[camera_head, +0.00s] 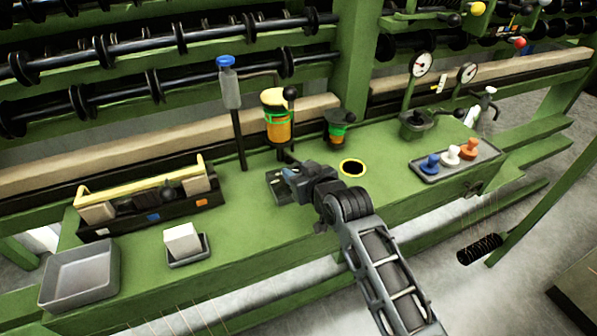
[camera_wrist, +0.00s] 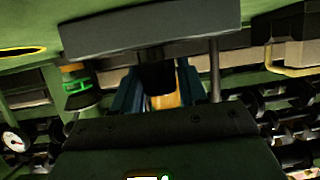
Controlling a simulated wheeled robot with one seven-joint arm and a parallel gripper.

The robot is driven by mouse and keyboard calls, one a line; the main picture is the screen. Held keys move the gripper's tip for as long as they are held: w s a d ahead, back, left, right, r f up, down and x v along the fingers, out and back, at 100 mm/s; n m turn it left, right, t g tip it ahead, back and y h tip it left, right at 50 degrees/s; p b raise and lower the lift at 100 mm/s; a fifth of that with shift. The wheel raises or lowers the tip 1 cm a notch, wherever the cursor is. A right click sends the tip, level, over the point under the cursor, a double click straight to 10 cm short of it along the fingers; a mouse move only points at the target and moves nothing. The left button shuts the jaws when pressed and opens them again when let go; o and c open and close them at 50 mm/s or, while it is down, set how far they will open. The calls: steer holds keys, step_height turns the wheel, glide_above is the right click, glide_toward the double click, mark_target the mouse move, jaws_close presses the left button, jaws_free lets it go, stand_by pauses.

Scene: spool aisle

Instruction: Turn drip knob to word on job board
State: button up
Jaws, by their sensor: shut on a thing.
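My gripper (camera_head: 290,178) is low over the green bench, in front of the amber oiler (camera_head: 277,122) with a yellow top and green bands. In the wrist view, its two blue fingers (camera_wrist: 158,88) are closed around a dark knob-like part (camera_wrist: 156,74). This part sits against a grey block (camera_wrist: 150,32), which also shows beside the gripper in the head view (camera_head: 277,190). I take the dark part to be the drip knob, but its markings are hidden. I cannot make out a job board or any readable word.
A smaller oiler (camera_head: 340,127), a yellow-rimmed hole (camera_head: 352,168) and a blue-topped post (camera_head: 229,85) stand close by. A tray of coloured pegs (camera_head: 427,178) is at right. A toolbox (camera_head: 88,236), a grey bin (camera_head: 50,290) and a white block (camera_head: 181,242) are at left.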

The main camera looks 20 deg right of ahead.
steer(key=shift+m+h+p, duration=0.3)
steer(key=shift+h, duration=0.1)
steer(key=shift+a+f+m+h+b, duration=0.15)
steer(key=shift+m+h+b, duration=0.4)
steer(key=shift+m+h, duration=0.55)
steer(key=m+h+b, duration=0.2)
steer(key=h+b, duration=0.1)
steer(key=b, duration=0.1)
steer(key=shift+f+g, duration=0.15)
steer(key=shift+g, duration=0.25)
steer(key=m+h+b, duration=0.1)
steer(key=b, duration=0.1)
steer(key=m+g+h+b, duration=0.1)
steer(key=shift+d+r+m+h+b, duration=0.2)
steer(key=shift+r+m+h+b, duration=0.1)
steer(key=shift+m+b, duration=0.1)
steer(key=shift+g, duration=0.3)
steer(key=o, duration=1)
steer(key=shift+c, duration=0.2)
steer(key=shift+a, duration=0.1)
